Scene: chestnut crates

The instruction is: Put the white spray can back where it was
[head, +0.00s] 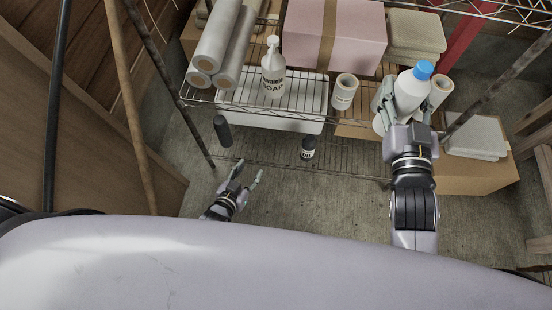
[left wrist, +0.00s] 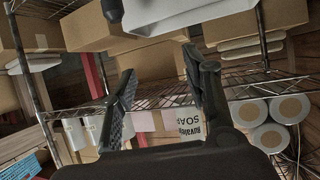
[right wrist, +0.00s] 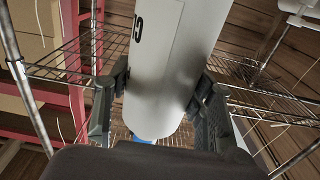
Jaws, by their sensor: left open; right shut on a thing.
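The white spray can (head: 411,90), with a blue cap, is in my right gripper (head: 412,104), above the right part of the wire shelf in the head view. In the right wrist view the can (right wrist: 160,75) fills the middle, between the two fingers of the gripper (right wrist: 160,95), with part of its lettering showing and a bit of blue at its lower end. The fingers are shut on its sides. My left gripper (head: 248,174) is open and empty, low in front of the shelf. Its spread fingers (left wrist: 158,65) show in the left wrist view.
On the wire shelf (head: 310,98) stand a white soap pump bottle (head: 273,75), a labelled white roll (head: 344,92), grey rolls (head: 222,50) and a pink box (head: 335,35). A small black bottle (head: 308,148) and a dark cylinder (head: 222,131) are lower. Metal posts flank the shelf.

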